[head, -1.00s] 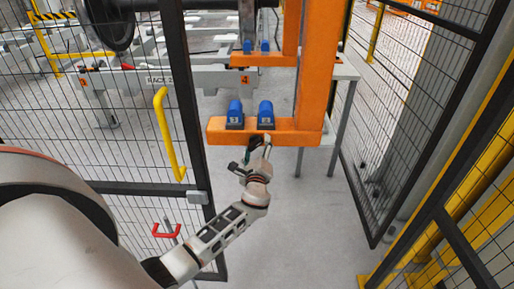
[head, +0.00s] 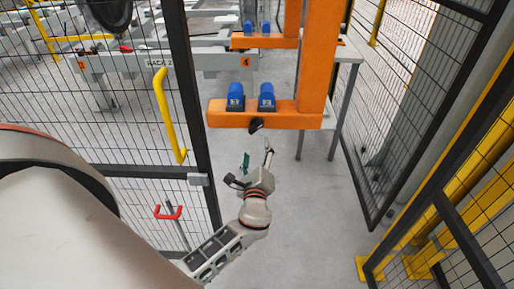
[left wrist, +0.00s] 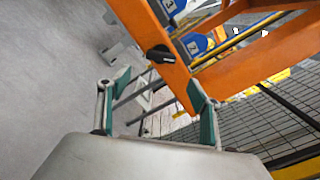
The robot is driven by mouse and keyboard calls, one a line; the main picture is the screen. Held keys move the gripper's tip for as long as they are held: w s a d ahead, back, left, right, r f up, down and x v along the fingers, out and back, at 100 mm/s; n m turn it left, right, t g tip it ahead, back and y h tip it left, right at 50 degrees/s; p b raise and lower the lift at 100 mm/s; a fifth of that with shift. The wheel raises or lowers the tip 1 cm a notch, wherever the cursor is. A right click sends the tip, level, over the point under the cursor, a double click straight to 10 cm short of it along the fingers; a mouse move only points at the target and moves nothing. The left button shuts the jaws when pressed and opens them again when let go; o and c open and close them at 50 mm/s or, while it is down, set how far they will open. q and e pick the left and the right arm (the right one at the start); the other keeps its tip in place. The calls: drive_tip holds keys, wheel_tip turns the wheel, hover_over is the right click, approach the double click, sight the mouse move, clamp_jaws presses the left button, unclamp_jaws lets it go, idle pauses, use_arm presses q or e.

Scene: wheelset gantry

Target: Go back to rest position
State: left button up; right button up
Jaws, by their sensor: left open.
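My left gripper (head: 256,170) is open and empty in the head view. It is below and apart from the orange gantry beam (head: 222,116), over the grey floor. In the left wrist view the two green-padded fingers of the left gripper (left wrist: 158,92) stand wide apart with nothing between them. A black handle-like part (head: 256,125) sits on the beam's front face. It also shows in the left wrist view (left wrist: 160,54), beyond the fingertips. My right gripper is not in view.
Two blue blocks (head: 236,95) (head: 267,95) stand on the orange beam. A mesh fence door with a yellow handle (head: 164,112) is on the left. Mesh panels and a yellow frame (head: 412,240) stand on the right. The floor (head: 310,220) between them is clear.

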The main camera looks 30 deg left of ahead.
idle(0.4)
use_arm(q)
drive_tip(key=s+d+f+n+g+h, duration=0.2)
drive_tip(key=s+d+f+n+h, duration=0.15)
drive_tip(key=s+f, duration=0.35)
drive_tip(key=s+d+f+n+g+h, duration=0.1)
drive_tip(key=s+d+f+n+h, duration=0.25)
drive_tip(key=f, duration=0.55)
drive_tip(key=s+d+f+n+h, duration=0.1)
drive_tip(key=s+d+n+h, duration=0.1)
drive_tip(key=s+d+n, duration=0.2)
drive_tip(key=s+d+f+n+g+h, duration=0.1)
drive_tip(key=s+d+n+h, duration=0.2)
drive_tip(key=s, duration=0.6)
drive_tip(key=shift+s+d+f+n+g, duration=0.3)
drive_tip(key=shift+s+d+f+n, duration=0.1)
drive_tip(key=shift+d+n, duration=0.7)
drive_tip(key=shift+a, duration=0.15)
